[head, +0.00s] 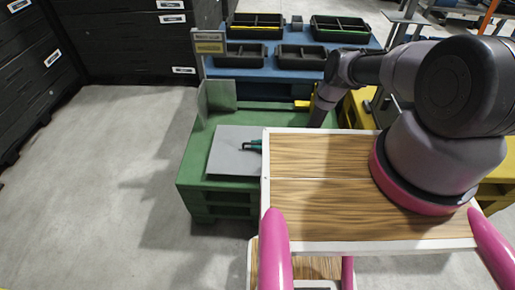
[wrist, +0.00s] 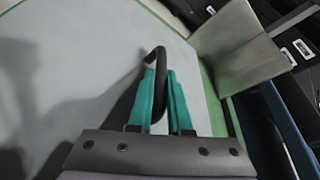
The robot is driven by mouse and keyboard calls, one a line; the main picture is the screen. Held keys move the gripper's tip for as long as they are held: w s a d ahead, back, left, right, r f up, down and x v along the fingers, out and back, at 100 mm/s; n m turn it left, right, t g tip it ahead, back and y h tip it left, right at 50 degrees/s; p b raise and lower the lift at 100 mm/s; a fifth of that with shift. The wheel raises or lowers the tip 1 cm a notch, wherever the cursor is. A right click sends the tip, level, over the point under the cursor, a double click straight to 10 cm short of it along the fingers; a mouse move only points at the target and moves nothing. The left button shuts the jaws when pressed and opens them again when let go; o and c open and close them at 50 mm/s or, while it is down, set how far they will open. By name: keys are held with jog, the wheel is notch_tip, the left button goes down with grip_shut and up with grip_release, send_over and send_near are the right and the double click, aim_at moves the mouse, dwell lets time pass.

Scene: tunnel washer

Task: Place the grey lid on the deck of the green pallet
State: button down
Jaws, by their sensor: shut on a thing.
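The grey lid (head: 228,155) is a flat square plate, level with or just over the deck of the green pallet (head: 195,160); I cannot tell whether it touches. Its right part is hidden behind my wooden top. My gripper (head: 254,145) has teal fingers and is shut on the lid's black handle. In the wrist view my gripper (wrist: 160,85) has the hooked handle (wrist: 155,55) between its fingers, with the lid (wrist: 75,60) spread beneath. Green pallet deck (wrist: 208,85) shows past the lid's edge.
Behind is a blue table (head: 270,73) with black divided trays (head: 255,25). Black cabinets (head: 125,45) stand further back. The floor (head: 90,190) at left is clear.

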jog(key=shift+f, duration=1.4)
jog(key=c, duration=0.8)
grip_release()
jog(key=shift+c, duration=0.2)
jog(key=v, duration=1.2)
jog(key=shift+s, duration=0.1)
